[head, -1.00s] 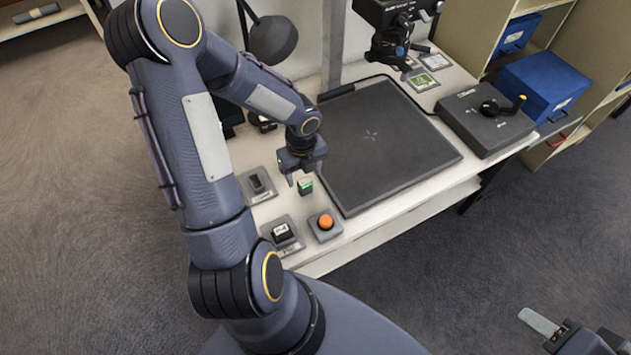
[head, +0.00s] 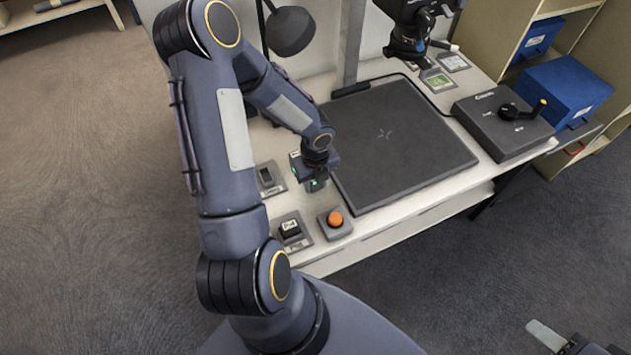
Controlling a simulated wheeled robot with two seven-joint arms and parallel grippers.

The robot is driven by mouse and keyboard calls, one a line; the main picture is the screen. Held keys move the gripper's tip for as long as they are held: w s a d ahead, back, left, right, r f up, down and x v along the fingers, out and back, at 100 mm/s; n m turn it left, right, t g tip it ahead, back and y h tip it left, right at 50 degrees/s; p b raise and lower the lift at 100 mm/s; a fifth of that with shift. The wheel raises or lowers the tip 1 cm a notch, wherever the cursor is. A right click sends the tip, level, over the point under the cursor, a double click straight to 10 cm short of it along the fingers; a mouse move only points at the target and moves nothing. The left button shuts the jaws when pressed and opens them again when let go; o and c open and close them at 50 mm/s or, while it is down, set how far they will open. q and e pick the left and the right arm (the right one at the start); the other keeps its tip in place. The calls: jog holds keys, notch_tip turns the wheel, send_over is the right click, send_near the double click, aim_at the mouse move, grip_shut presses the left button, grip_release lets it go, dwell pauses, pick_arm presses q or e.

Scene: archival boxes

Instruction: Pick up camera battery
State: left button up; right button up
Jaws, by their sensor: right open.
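A small dark block with a green part, which looks like the camera battery (head: 314,186), is at the left front of the white workbench, beside the black mat. My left gripper (head: 316,184) is down over it from above, and its fingers hide most of it. I cannot tell whether the fingers are closed on it. My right gripper (head: 562,342) is open and empty at the lower right edge, away from the bench, and partly cut off by the frame.
An orange button (head: 335,218) on a grey base and two grey pads with small items (head: 269,175) (head: 291,229) are near the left gripper. The black mat (head: 400,145) is bare. A grey box with a crank (head: 500,125) stands right of it. Blue boxes (head: 565,90) sit on shelves.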

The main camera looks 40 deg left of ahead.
pick_arm(q)
jog(key=c, duration=0.3)
jog(key=shift+c, duration=0.2)
jog(key=shift+r, duration=0.15)
